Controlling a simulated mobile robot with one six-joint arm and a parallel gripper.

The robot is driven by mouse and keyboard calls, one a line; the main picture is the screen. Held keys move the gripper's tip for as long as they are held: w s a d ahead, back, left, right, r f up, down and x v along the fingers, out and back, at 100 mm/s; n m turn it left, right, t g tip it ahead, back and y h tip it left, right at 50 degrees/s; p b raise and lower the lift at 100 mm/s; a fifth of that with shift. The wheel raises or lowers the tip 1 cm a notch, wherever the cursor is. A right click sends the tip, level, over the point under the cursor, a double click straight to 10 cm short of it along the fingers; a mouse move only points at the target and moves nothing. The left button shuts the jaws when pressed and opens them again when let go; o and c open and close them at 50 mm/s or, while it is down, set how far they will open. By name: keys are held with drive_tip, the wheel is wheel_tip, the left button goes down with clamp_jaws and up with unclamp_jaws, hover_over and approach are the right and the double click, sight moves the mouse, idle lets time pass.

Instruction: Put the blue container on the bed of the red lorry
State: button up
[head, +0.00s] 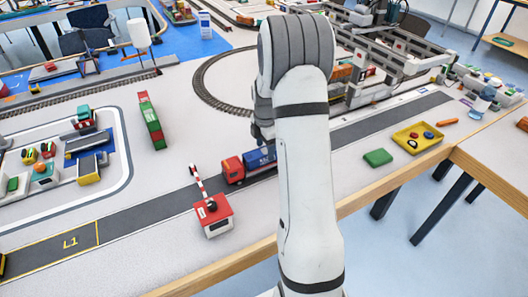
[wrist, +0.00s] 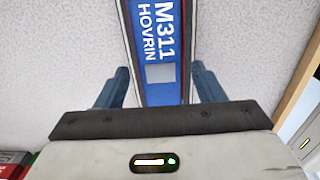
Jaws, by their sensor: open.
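The red lorry (head: 233,169) stands on the grey road in the middle of the table, its red cab to the left. The blue container (head: 258,159) sits on the bed behind the cab; my arm hides its right part. In the wrist view the container (wrist: 161,40) shows from above, with white lettering "M311 HOVRIN" and a grey patch. My gripper (wrist: 162,88) is open, with one blue finger on each side of the container and a gap at both sides. In the head view my arm mostly hides the gripper.
A red gatehouse (head: 213,214) with a raised striped barrier stands just left of the lorry. A green block (head: 377,157) and a yellow tray (head: 432,143) lie to the right. Grey gantry beams (head: 400,62) stand behind. The road to the left is largely clear.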

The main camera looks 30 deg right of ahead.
sight(265, 151)
drive_tip(key=s+a+r+m, duration=0.2)
drive_tip(key=s+a+r, duration=0.1)
drive_tip(key=r, duration=0.4)
drive_tip(key=s+a+r+m, duration=0.2)
drive_tip(key=r, duration=0.5)
drive_tip(key=s+a+r+m+t, duration=0.1)
drive_tip(key=s+a+m, duration=0.4)
drive_tip(key=s, duration=0.5)
drive_tip(key=s+a+r+m+t, duration=0.1)
drive_tip(key=s+a+m, duration=0.5)
drive_tip(key=s+m, duration=0.3)
drive_tip(key=shift+s+a+r+t, duration=0.25)
drive_tip(key=shift+s+a+t, duration=0.05)
drive_tip(key=shift+s, duration=0.8)
drive_tip(key=shift+c, duration=0.2)
